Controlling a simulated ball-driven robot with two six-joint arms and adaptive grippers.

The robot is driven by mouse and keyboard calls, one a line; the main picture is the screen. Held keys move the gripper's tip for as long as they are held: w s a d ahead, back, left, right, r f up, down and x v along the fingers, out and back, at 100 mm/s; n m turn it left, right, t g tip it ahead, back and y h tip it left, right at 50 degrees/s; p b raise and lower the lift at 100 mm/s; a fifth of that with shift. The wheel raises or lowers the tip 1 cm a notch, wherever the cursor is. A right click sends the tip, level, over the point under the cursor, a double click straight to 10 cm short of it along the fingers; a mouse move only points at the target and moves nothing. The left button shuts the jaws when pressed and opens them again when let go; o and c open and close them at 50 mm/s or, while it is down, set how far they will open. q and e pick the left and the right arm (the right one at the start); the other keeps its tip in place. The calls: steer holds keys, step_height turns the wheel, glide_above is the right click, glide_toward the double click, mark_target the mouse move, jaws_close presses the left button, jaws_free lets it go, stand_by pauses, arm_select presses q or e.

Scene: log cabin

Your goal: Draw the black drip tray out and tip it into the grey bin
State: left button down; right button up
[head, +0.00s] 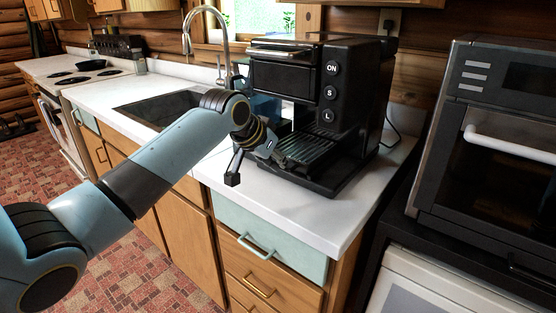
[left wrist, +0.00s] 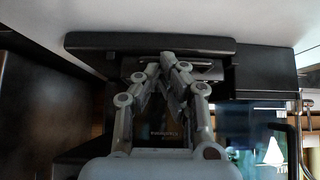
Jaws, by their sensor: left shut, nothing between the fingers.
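The black drip tray (head: 312,147) with its ribbed top sits low in the front of the black coffee machine (head: 345,85) on the white counter. My left gripper (head: 284,158) is shut and empty, right at the tray's front left part. In the left wrist view, the shut fingers (left wrist: 170,64) point at a dark, wide front edge (left wrist: 150,42) of the machine's low part. I cannot tell whether the fingertips touch it. The grey bin and my right gripper are not in view.
A sink (head: 150,105) with a tall faucet (head: 207,30) is left of the machine. A blue object (head: 265,107) stands behind my wrist, beside the machine. A black oven (head: 490,130) stands at right. The white counter in front (head: 290,212) is clear.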

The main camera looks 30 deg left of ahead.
arm_select(q)
steer(key=shift+s+f, duration=0.1)
steer(key=shift+f, duration=0.05)
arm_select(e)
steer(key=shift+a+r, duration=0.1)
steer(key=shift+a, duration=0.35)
arm_select(q)
steer(key=s+p, duration=0.3)
steer(key=shift+s+a+r+p, duration=0.2)
steer(key=shift+s+r+p, duration=0.05)
steer(key=shift+p, duration=0.05)
steer(key=shift+s+f, duration=0.2)
steer(key=shift+s, duration=0.05)
steer(key=shift+w+f, duration=0.1)
steer(key=shift+w, duration=0.05)
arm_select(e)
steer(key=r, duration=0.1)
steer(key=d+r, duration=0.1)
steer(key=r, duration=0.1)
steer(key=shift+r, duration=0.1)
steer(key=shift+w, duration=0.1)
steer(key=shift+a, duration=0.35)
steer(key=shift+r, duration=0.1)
